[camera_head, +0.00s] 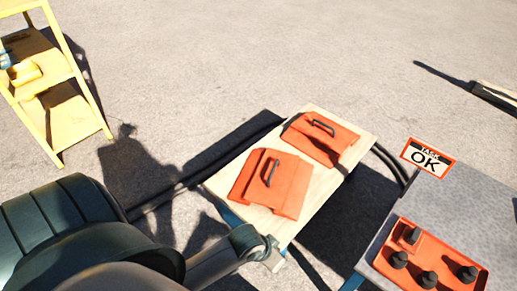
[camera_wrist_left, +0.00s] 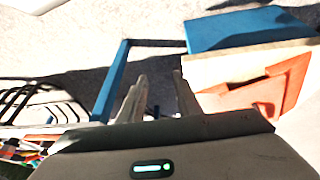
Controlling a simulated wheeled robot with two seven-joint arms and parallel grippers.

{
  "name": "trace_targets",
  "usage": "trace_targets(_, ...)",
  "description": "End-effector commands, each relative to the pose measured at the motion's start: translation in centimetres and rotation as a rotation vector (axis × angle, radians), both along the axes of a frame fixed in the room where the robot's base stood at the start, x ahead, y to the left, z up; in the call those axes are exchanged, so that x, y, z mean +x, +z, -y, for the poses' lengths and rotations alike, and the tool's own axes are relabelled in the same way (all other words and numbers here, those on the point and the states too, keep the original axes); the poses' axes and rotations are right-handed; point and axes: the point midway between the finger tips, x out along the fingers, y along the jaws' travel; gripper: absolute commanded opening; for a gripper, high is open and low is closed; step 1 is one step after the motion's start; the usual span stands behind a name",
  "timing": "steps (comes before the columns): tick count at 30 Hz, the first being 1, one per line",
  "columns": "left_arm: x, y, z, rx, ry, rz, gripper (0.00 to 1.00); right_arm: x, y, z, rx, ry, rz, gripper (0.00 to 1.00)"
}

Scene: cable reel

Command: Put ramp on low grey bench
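Two orange ramps with black handles lie on a light wooden top: the nearer one (camera_head: 287,193) and the farther one (camera_head: 307,147). My left gripper (camera_head: 276,262) is at the near edge of that top, beside the nearer ramp and not around it. In the left wrist view its two fingers (camera_wrist_left: 160,82) stand apart with nothing between them. Part of an orange ramp (camera_wrist_left: 290,80) shows there, to the right of the fingers. A grey-topped bench (camera_head: 465,205) stands at the right; I cannot tell its height. My right gripper is not in view.
The wooden top (camera_head: 214,185) has a blue frame (camera_wrist_left: 115,80). A yellow step frame (camera_head: 85,90) stands at the far left. Dark cables cross the ground.

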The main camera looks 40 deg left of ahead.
Motion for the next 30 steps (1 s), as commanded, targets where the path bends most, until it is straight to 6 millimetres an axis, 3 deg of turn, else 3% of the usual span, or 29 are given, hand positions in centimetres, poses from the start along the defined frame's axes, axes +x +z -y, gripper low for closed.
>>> trace_targets(1,-2.2,0.2,0.8,-0.008,-0.007,0.0,0.31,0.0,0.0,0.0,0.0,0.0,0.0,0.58)
trace_targets(6,-7.5,1.4,1.7,0.009,-0.027,0.017,0.31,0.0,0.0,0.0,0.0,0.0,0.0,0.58)
trace_targets(11,-10.4,2.3,1.6,0.032,-0.033,0.024,0.31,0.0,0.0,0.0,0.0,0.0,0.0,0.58)
trace_targets(16,-11.2,2.7,1.4,0.043,-0.034,0.026,0.31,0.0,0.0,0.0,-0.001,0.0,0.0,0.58)
trace_targets(30,-11.2,2.7,1.5,0.042,-0.035,0.026,0.31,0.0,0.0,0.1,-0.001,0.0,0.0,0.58)
